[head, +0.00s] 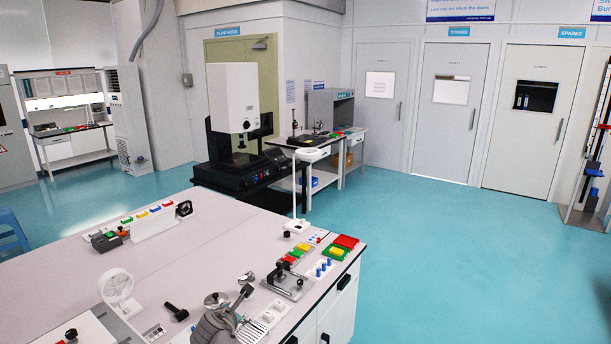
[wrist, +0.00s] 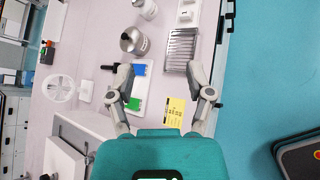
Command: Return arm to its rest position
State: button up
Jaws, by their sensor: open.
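My gripper (wrist: 161,82) shows in the wrist view with its two grey fingers spread wide apart and nothing between them. It hangs over the pale bench top (wrist: 90,30), with the teal wrist housing at the bottom of the picture. A blue, white and green card (wrist: 141,92) and a yellow label (wrist: 174,112) lie below, seen between the fingers. In the head view, a grey jointed part at the bottom edge, beside the metal pot, appears to be mine. The rest of my arm is out of view.
A metal pot (wrist: 133,41), slatted metal tray (wrist: 181,50) and round white fan (wrist: 60,88) stand near the gripper. The head view shows a black-handled fixture (head: 290,281) and coloured blocks (head: 338,250) along the bench edge. Turquoise floor (head: 440,270) lies clear to the right.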

jog(key=s+d+f+m+g+h, duration=0.1)
jog(key=d+f+m+g, duration=0.2)
jog(key=d+m, duration=0.6)
jog(key=s+d+f+m+g+h, duration=0.15)
jog(key=d+f+m+g, duration=0.35)
jog(key=d, duration=0.8)
jog(key=s+d+f+m+g+y, duration=0.1)
jog(key=s+d+m+g, duration=0.1)
jog(key=s+d+m, duration=0.2)
jog(key=s+d+m+g+y, duration=0.1)
jog(key=s+d+m, duration=0.4)
jog(key=d+m, duration=0.5)
jog(key=shift+f+m+g+y+b, duration=0.35)
jog(key=shift+m+g+y, duration=0.05)
jog(key=shift+m+y, duration=0.15)
jog(key=shift+c, duration=0.7)
